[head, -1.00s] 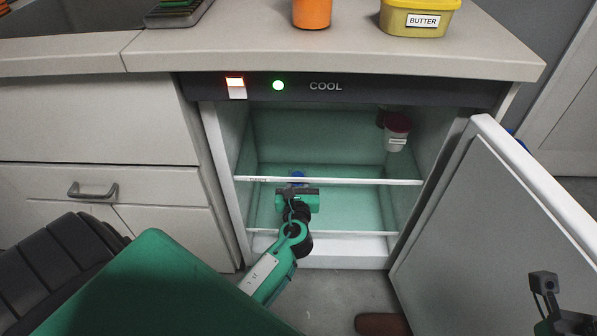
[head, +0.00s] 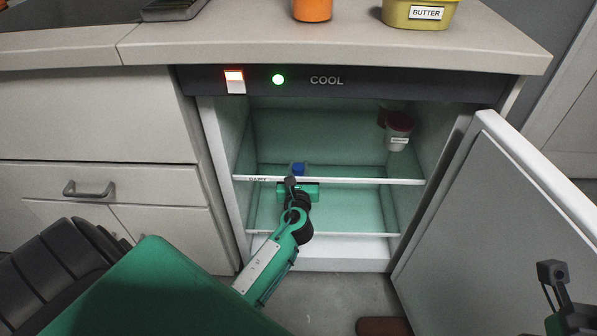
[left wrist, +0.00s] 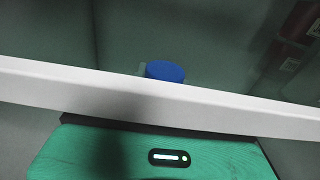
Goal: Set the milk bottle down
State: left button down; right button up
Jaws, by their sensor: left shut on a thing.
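The milk bottle shows only as its blue cap (head: 298,169), just above the front strip of the fridge's upper shelf (head: 350,181). The blue cap (left wrist: 165,71) also shows in the left wrist view, behind the white shelf strip (left wrist: 200,112). The bottle's body is hidden. My left gripper (head: 298,188) reaches into the open fridge at the shelf strip and is shut on the bottle. Its fingertips are hidden behind the strip. I cannot tell whether the bottle's base touches a surface. My right gripper's jaws are not visible.
The fridge door (head: 490,230) stands open to the right. The lower compartment floor (head: 345,212) looks clear on the right. A butter tub (head: 418,14) and an orange container (head: 312,9) stand on the counter.

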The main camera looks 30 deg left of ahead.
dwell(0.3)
pick_arm(q)
jog(key=c, duration=1.5)
grip_release()
jog(key=shift+f, duration=0.15)
jog(key=o, duration=0.4)
